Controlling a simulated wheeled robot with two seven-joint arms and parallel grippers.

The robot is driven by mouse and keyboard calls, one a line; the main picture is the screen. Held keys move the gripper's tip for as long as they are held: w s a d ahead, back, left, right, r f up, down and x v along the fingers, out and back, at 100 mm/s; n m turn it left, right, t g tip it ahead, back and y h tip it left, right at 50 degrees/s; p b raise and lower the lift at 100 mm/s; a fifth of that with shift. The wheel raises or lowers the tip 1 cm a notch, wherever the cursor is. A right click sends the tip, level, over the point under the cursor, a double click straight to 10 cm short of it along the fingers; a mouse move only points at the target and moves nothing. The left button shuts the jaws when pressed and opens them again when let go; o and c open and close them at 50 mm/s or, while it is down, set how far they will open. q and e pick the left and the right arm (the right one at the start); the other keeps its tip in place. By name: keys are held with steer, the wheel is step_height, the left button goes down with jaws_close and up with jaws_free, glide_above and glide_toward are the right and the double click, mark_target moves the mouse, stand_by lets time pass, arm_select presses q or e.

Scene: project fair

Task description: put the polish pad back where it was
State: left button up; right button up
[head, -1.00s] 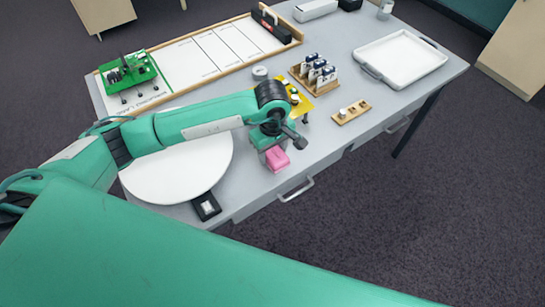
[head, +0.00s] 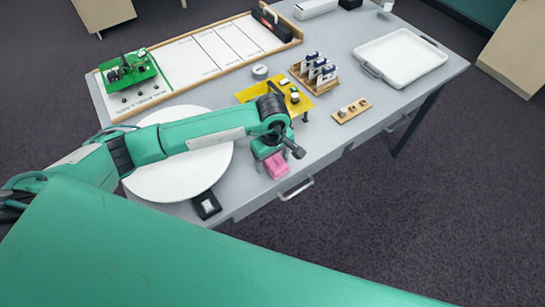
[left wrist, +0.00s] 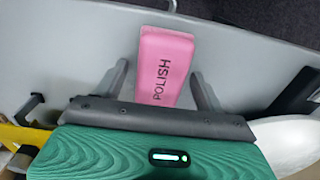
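The pink polish pad (head: 277,166) is at the table's front edge, above a drawer handle in the head view. My left gripper (head: 268,158) is right over it, pointing down, and partly hides it. In the left wrist view the pad (left wrist: 165,68), lettered POLISH, lies between the two fingers (left wrist: 160,88). The fingers stand wide apart; a gap shows between the left finger and the pad, and the right finger is very close to it. The pad's underside is hidden, so I cannot tell its contact with the table. My right gripper is not in view.
A white round disc (head: 175,178) lies under my left arm, with a small black holder (head: 207,205) beside it. A yellow board (head: 306,105), a wooden strip with small parts (head: 352,111), a card rack (head: 331,83) and a white tray (head: 425,62) stand farther back.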

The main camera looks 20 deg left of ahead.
mark_target(273, 157)
arm_select(q)
steer(key=shift+r, duration=0.1)
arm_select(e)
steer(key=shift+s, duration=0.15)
arm_select(q)
steer(key=shift+r, duration=0.3)
step_height(273, 157, up, 5)
steer(key=shift+b, duration=0.35)
step_height(273, 157, up, 6)
steer(key=shift+r+b, duration=0.25)
steer(key=shift+b, duration=0.15)
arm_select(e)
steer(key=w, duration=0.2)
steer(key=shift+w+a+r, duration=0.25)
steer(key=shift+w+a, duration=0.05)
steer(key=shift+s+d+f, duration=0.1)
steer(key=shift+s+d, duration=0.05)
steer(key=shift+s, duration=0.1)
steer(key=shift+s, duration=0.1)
